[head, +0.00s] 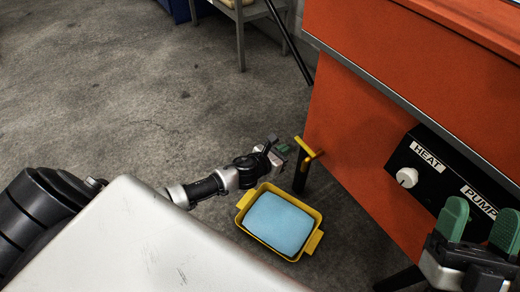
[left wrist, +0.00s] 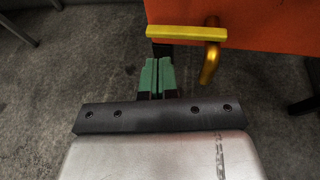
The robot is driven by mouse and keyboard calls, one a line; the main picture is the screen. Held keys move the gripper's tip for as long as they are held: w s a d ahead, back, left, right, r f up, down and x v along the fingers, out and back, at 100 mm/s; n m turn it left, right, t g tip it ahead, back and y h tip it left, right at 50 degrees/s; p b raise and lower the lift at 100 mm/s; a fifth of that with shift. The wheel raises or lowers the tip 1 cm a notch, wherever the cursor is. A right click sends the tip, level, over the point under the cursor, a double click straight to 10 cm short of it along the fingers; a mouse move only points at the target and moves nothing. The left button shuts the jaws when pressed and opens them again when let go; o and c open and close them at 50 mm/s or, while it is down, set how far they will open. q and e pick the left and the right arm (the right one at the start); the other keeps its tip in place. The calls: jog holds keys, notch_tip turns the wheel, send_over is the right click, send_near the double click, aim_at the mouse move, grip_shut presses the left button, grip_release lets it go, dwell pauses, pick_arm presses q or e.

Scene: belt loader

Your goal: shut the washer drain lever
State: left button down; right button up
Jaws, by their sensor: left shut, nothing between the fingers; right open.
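The yellow drain lever (head: 304,146) is at the lower left corner of the orange washer (head: 370,150). In the left wrist view the lever shows as a straight yellow bar (left wrist: 180,33), lying across a bent brass-coloured spout (left wrist: 210,65). My left gripper (head: 284,149) is shut and empty, just left of the lever in the head view. In the left wrist view its green fingertips (left wrist: 157,64) are together just below the bar's left part; I cannot tell whether they touch it. My right gripper (head: 478,222) is open and empty, before the washer's control panel.
A yellow tray (head: 311,244) with a light blue filling (head: 280,222) sits on the floor below the lever. A black panel (head: 440,172) carries a white HEAT knob (head: 407,177) and a PUMP label. A black washer leg (head: 301,175) stands by the lever. Floor at left is clear.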

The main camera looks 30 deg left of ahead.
pick_arm(q)
jog(key=a+p+v, duration=0.1)
jog(key=p+v, duration=0.1)
jog(key=v, duration=0.7)
jog(key=shift+a, duration=0.5)
pick_arm(e)
jog(key=w+f+g+h, duration=0.2)
jog(key=w+f+g, duration=0.1)
jog(key=f+g, duration=0.2)
jog(key=shift+w+f+g, duration=0.25)
jog(key=shift+f+g, duration=0.1)
jog(key=shift+g, duration=0.05)
pick_arm(q)
jog(key=shift+s+r, duration=0.1)
jog(key=shift+s, duration=0.1)
pick_arm(e)
jog(key=shift+s, duration=0.1)
